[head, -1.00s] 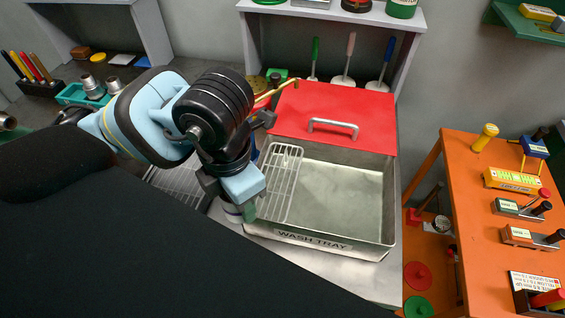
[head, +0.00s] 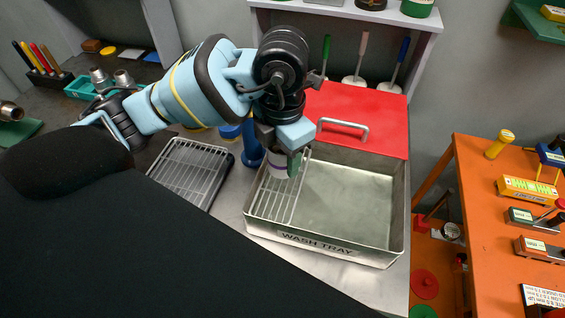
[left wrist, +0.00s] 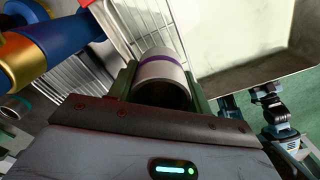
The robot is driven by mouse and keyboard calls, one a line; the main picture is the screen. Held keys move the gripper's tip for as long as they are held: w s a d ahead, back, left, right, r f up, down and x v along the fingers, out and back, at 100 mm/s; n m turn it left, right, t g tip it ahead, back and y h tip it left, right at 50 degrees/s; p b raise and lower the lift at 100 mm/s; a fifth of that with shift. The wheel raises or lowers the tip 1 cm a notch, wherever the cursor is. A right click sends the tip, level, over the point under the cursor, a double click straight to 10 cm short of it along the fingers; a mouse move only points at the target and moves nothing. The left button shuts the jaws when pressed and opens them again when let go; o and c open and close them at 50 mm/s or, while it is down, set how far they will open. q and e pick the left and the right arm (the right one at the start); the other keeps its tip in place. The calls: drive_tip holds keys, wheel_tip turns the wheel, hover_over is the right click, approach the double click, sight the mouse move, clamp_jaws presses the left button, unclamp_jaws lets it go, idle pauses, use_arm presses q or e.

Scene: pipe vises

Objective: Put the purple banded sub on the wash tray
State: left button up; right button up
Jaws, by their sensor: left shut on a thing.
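My left gripper (head: 285,150) is shut on the purple banded sub (head: 278,165), a short pale grey pipe piece. In the left wrist view the sub (left wrist: 160,85) sits between the fingers, with its purple band near the far end and its dark open end towards me. In the head view the gripper partly hides it. The wash tray (head: 318,244) is a metal basin with a wire rack (head: 270,205) along its left side. The sub appears above the rack's far end; I cannot tell the gap. My right gripper is not in view.
A red lid with a metal handle (head: 375,105) stands behind the tray. A second wire rack (head: 190,170) lies to its left, and a blue stand (head: 250,145) is close beside the gripper. The tray's right part is empty. An orange table (head: 480,220) is at the right.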

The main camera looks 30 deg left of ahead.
sight(283, 165)
use_arm(q)
drive_tip(key=shift+w+f, duration=0.1)
drive_tip(key=shift+f, duration=1.65)
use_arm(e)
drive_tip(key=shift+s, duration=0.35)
use_arm(q)
drive_tip(key=shift+f, duration=0.2)
drive_tip(key=o, duration=0.9)
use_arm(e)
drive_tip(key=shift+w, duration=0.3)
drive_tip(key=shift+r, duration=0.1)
use_arm(q)
drive_tip(key=shift+r, duration=0.25)
wheel_tip(283, 165, up, 12)
drive_tip(key=shift+f+p, duration=0.1)
drive_tip(key=shift+p, duration=0.85)
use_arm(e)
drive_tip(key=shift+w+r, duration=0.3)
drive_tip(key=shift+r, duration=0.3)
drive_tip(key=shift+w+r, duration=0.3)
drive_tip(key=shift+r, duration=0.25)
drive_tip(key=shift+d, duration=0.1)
